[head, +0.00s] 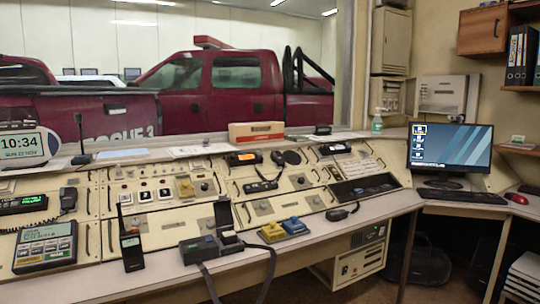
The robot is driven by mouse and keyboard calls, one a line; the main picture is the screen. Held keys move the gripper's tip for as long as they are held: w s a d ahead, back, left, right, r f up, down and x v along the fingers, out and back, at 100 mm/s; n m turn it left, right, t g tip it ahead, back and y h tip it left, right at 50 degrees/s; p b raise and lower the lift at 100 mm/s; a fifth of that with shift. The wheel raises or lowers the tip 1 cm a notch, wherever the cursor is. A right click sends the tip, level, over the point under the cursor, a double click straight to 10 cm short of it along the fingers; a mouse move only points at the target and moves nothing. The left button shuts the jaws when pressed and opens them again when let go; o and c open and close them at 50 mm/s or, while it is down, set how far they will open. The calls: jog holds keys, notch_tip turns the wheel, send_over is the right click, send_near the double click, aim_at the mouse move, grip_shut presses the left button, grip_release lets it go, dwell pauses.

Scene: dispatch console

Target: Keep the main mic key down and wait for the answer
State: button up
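My gripper is not in view. No label marks a main mic key, so I cannot tell which key it is. A thin upright desk microphone (81,135) stands on a dark base at the left of the console. A dark grey two-key box (200,250) sits at the console's front edge, with black cables or straps hanging below it. A second box with a yellow key and a blue key (284,229) lies to its right. Whether any key is pressed is too small to tell.
The sloped console (150,215) carries several handsets, switches and a phone unit (45,246). A black handheld radio (131,248) stands at the front edge. A monitor (450,148) and keyboard (461,195) are at right. A window behind shows red trucks (213,82). Floor shows at lower right.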

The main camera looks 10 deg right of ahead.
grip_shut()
